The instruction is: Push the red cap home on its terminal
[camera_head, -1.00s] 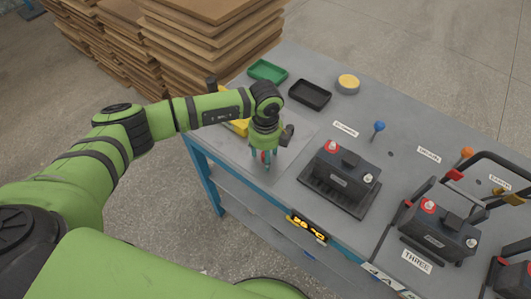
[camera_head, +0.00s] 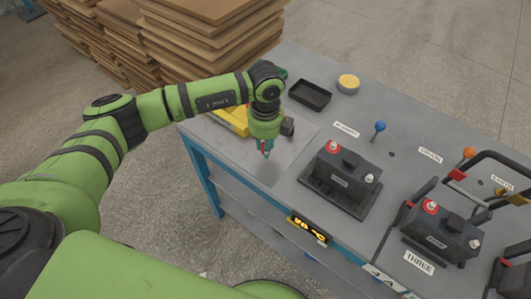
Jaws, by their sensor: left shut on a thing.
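My left gripper (camera_head: 265,150) is shut above the left end of the grey bench. A small bit of red, which looks like the red cap (camera_head: 265,147), shows between its fingers. The nearest black battery (camera_head: 346,168) sits in a dark tray to the right of the gripper. It has a terminal with a red base (camera_head: 333,147) at its far left and a pale terminal (camera_head: 369,178) at its right. The gripper is apart from this battery. My right gripper is not in view.
A second battery (camera_head: 440,229) with handle bars stands to the right, beside a THREE label (camera_head: 419,262). A black tray (camera_head: 309,95), a yellow round thing (camera_head: 348,83) and a blue knob (camera_head: 380,127) are farther back. A yellow thing (camera_head: 232,121) lies partly behind my arm.

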